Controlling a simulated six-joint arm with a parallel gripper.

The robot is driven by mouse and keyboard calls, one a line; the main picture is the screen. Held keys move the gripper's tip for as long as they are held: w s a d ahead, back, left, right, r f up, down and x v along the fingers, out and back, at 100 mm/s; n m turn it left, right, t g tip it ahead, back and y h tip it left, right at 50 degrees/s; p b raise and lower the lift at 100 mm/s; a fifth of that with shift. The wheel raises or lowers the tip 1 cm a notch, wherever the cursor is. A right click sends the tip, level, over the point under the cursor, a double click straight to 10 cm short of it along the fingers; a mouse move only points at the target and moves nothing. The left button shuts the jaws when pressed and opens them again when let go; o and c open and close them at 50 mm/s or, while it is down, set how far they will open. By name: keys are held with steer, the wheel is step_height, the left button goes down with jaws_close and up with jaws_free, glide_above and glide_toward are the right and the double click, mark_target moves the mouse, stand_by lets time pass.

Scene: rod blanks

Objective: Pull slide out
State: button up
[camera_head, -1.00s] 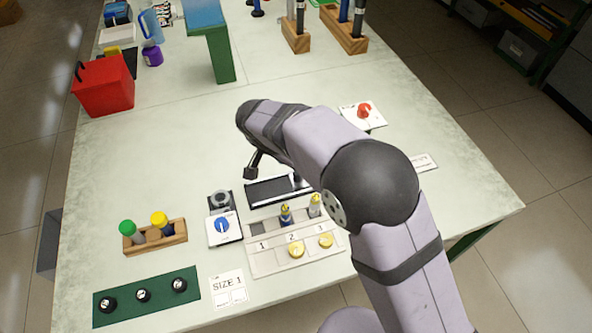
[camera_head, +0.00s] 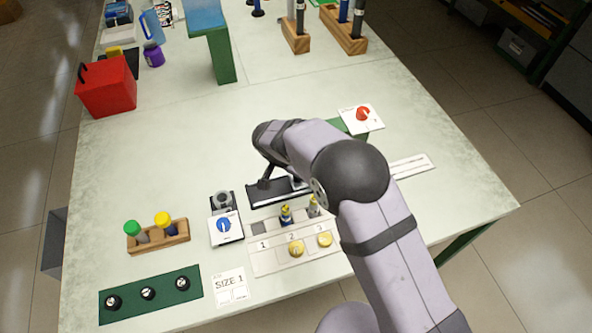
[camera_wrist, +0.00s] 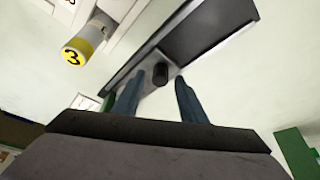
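The slide unit is a long black tray (camera_head: 262,194) in the middle of the table, also seen in the wrist view (camera_wrist: 212,30). A grey slide piece (camera_wrist: 143,84) with an upright black knob (camera_wrist: 160,72) lies at the tray's near end in the wrist view. My gripper (camera_wrist: 160,82) is open, with one blue-grey finger on each side of the knob. I see gaps between fingers and knob; contact is not visible. In the head view my gripper (camera_head: 266,183) is low over the tray, and my arm hides the tray's right part.
Numbered holder (camera_head: 262,262) with yellow-marked cylinders stands just in front of the tray. A blue-dial box (camera_head: 225,229) is to its left. A red-knob plate (camera_head: 361,118) and a white rail (camera_head: 412,166) lie to the right.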

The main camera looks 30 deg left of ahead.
jaws_close()
steer(key=s+a+b, duration=0.5)
steer(key=s+a, duration=0.3)
steer(key=shift+b, duration=0.35)
steer(key=shift+s+a, duration=0.1)
jaws_free()
steer(key=shift+r, duration=0.1)
steer(key=b+v, duration=0.1)
steer(key=v, duration=0.6)
steer(key=shift+b, duration=0.4)
